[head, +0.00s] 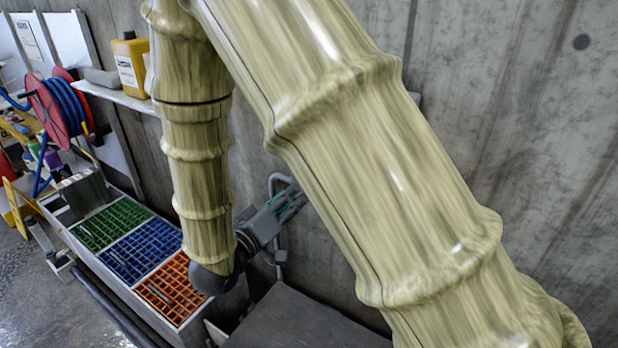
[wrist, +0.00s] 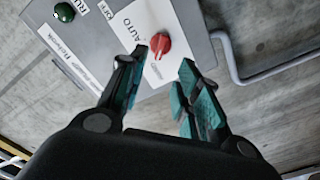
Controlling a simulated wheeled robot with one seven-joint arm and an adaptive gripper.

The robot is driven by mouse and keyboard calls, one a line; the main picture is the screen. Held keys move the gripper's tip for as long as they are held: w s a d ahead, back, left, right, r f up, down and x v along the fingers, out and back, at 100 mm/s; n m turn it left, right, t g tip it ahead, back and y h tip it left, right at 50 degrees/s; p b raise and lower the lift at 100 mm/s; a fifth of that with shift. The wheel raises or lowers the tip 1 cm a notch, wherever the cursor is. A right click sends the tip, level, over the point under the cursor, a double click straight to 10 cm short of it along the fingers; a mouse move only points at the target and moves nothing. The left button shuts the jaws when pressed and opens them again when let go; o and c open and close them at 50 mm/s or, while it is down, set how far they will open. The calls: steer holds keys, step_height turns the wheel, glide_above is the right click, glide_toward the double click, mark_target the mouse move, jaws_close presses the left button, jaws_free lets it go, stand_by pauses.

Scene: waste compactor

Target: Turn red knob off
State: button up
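The red knob (wrist: 159,45) sits on a white plate on a grey control box (wrist: 100,32) in the wrist view. Labels "AUTO" and "OFF" are printed near it. My gripper (wrist: 172,66) is open, with its teal-padded fingers apart and the knob just beyond and between the fingertips. I cannot tell whether either finger touches the knob. In the head view my gripper (head: 285,210) is at the wall behind my arm, and the knob is hidden there.
A green button (wrist: 64,12) is on the same box. A grey bent pipe (wrist: 250,78) runs beside the box. In the head view, a bin with green, blue and orange grids (head: 128,283) stands at the lower left. A shelf holds a yellow bottle (head: 130,65).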

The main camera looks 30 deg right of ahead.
steer(key=p+x, duration=0.3)
steer(key=x, duration=0.7)
steer(key=shift+s, duration=0.1)
